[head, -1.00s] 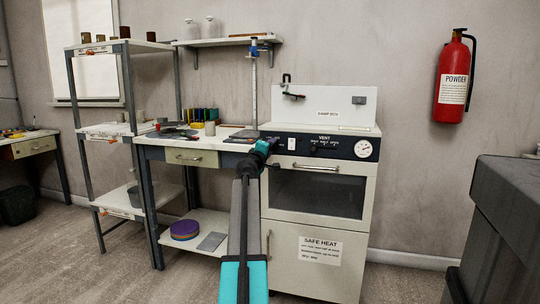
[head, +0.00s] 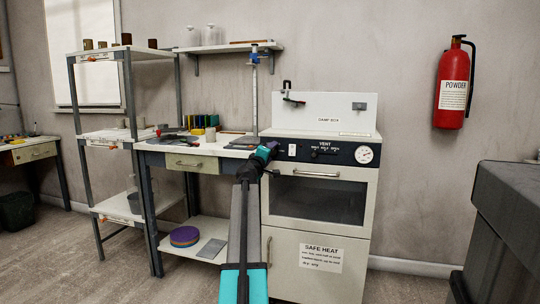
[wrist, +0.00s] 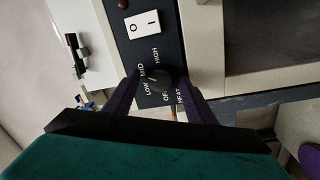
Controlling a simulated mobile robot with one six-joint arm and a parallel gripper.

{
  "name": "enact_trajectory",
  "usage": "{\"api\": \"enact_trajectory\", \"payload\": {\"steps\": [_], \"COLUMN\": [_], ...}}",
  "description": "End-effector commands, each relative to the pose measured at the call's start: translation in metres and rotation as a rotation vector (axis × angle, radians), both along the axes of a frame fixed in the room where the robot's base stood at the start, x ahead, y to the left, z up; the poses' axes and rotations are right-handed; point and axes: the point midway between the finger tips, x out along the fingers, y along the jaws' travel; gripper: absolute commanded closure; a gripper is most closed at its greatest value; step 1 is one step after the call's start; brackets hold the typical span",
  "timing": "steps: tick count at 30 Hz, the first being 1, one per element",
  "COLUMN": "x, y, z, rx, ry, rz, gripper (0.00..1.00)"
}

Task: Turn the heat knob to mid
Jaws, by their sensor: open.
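The heat knob (wrist: 158,80) is a dark round knob on the black control panel, with OFF, LOW, MID, HIGH and HEAT printed around it in white. A small light mark shows on its face, but I cannot tell for certain which label it points to. My gripper (wrist: 160,92) is open, with its two dark fingers on either side of the knob. I cannot tell whether they touch it. In the head view my gripper (head: 268,152) is at the left end of the oven's panel (head: 345,149) and hides the knob.
A white rocker switch (wrist: 143,23) sits beside the knob on the panel. The oven door (head: 318,198) and its handle (head: 316,174) are below the panel. A round gauge (head: 364,154) is at the panel's right end. A workbench (head: 190,151) adjoins on the left.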

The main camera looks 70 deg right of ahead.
Motion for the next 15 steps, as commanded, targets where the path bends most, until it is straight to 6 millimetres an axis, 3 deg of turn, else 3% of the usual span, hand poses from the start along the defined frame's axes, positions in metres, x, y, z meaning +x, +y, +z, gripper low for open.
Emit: {"api": "enact_trajectory", "payload": {"steps": [8, 15], "x": [-0.001, -0.002], "y": [0.005, 0.02], "z": [-0.001, -0.002], "rx": [0.001, 0.001], "ry": [0.0, 0.0], "rz": [-0.001, -0.001], "gripper": [0.5, 0.5]}}
